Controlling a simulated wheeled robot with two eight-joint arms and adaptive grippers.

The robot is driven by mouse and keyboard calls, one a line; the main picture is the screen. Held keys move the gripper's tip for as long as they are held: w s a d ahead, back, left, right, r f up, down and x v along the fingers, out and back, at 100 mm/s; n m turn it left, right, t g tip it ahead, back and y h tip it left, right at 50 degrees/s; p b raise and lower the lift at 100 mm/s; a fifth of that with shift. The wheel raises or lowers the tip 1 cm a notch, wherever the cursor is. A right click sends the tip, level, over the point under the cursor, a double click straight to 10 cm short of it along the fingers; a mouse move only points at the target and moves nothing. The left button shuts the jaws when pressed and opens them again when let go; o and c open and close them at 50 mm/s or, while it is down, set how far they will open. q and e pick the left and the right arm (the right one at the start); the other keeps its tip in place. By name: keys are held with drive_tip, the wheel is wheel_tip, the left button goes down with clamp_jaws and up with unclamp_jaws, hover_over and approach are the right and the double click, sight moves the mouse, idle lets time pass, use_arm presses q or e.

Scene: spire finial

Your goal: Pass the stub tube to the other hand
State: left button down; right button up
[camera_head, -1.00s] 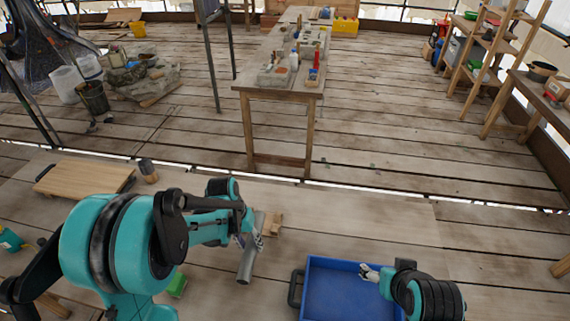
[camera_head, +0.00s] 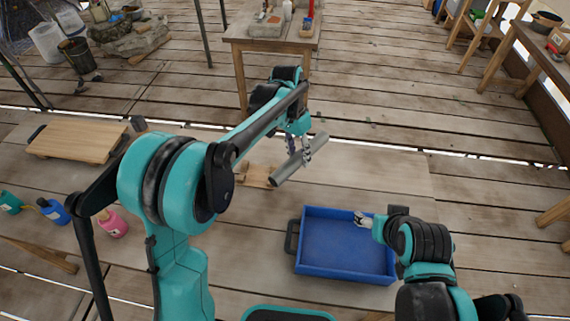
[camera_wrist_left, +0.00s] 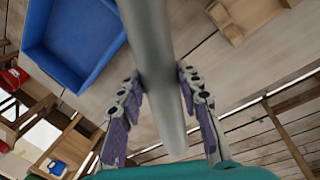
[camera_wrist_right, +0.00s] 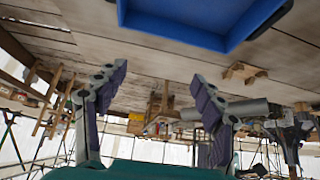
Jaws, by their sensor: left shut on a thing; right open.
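The stub tube (camera_head: 299,160) is a plain grey cylinder, held tilted in the air above the table by my left gripper (camera_head: 300,150). In the left wrist view the tube (camera_wrist_left: 155,70) runs between the two fingers of that gripper (camera_wrist_left: 157,100), which are shut on it. My right gripper (camera_head: 362,219) is over the blue tray, apart from the tube. In the right wrist view this gripper (camera_wrist_right: 157,95) is open and empty, and the tube (camera_wrist_right: 238,111) shows beyond its right finger, partly hidden by it.
A blue tray (camera_head: 345,275) with a dark handle lies on the worktable. A small wooden block (camera_head: 257,176) lies left of the tube.

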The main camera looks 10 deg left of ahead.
use_arm(q)
drive_tip(key=shift+w+d+r, duration=0.1)
drive_tip(key=shift+d+r, duration=0.05)
use_arm(e)
wheel_tip(320, 180, up, 8)
drive_tip(key=m+g+y, duration=0.2)
drive_tip(key=m+g, duration=0.4)
drive_tip(key=m, duration=0.1)
hover_over(318, 138)
drive_tip(key=s+d, duration=0.1)
drive_tip(key=d, duration=0.1)
drive_tip(key=f, duration=0.4)
drive_tip(key=a+f, duration=0.1)
drive_tip(key=f, duration=0.2)
drive_tip(key=w+a+f, duration=0.1)
drive_tip(key=f, duration=0.3)
drive_tip(key=shift+f, duration=0.3)
